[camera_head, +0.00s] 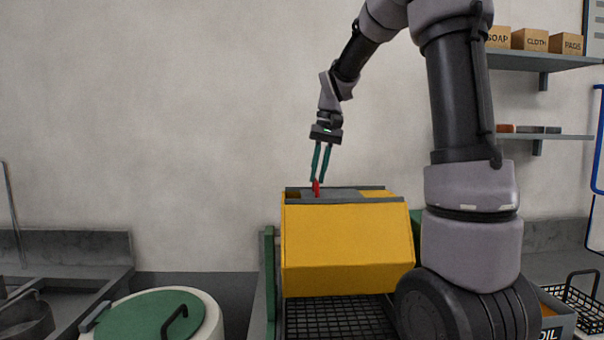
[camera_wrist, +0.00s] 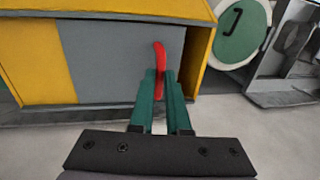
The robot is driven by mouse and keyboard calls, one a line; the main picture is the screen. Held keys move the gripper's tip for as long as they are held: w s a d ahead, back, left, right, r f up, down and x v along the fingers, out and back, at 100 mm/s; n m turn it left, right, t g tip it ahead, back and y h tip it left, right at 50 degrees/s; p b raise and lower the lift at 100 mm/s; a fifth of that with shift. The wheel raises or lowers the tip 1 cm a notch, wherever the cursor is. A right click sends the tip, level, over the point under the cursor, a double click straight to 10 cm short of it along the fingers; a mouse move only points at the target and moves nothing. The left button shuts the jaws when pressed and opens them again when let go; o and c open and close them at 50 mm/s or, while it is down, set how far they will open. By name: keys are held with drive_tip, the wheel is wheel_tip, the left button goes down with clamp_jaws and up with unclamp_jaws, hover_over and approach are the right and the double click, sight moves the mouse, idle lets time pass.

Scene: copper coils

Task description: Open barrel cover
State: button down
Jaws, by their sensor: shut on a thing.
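The yellow barrel (camera_head: 347,245) lies in a green-sided frame with a flat grey cover (camera_head: 345,194) on its top. In the wrist view the grey cover (camera_wrist: 115,60) lies between yellow parts of the barrel (camera_wrist: 25,55). A red handle (camera_head: 316,188) stands up from the cover; it also shows in the wrist view (camera_wrist: 160,58). My gripper (camera_head: 318,178) points down from above, and its green fingers are shut on the red handle.
A white drum (camera_head: 212,325) with a green lid and black handle stands at lower left, beside a grey sink (camera_head: 60,275). Shelves (camera_head: 545,60) with small labelled boxes hang at right. A black wire basket (camera_head: 575,295) stands at lower right.

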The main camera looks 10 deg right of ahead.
hover_over(345, 194)
drive_tip(key=shift+s, duration=0.1)
drive_tip(key=c, duration=0.9)
unclamp_jaws()
drive_tip(key=shift+a, duration=0.1)
drive_tip(key=shift+r, duration=0.1)
drive_tip(key=r, duration=0.3)
drive_tip(key=d+r, duration=0.1)
drive_tip(key=r, duration=0.3)
drive_tip(key=d+r, duration=0.1)
drive_tip(key=r, duration=0.2)
drive_tip(key=shift+s+r, duration=0.2)
drive_tip(key=shift+r, duration=0.05)
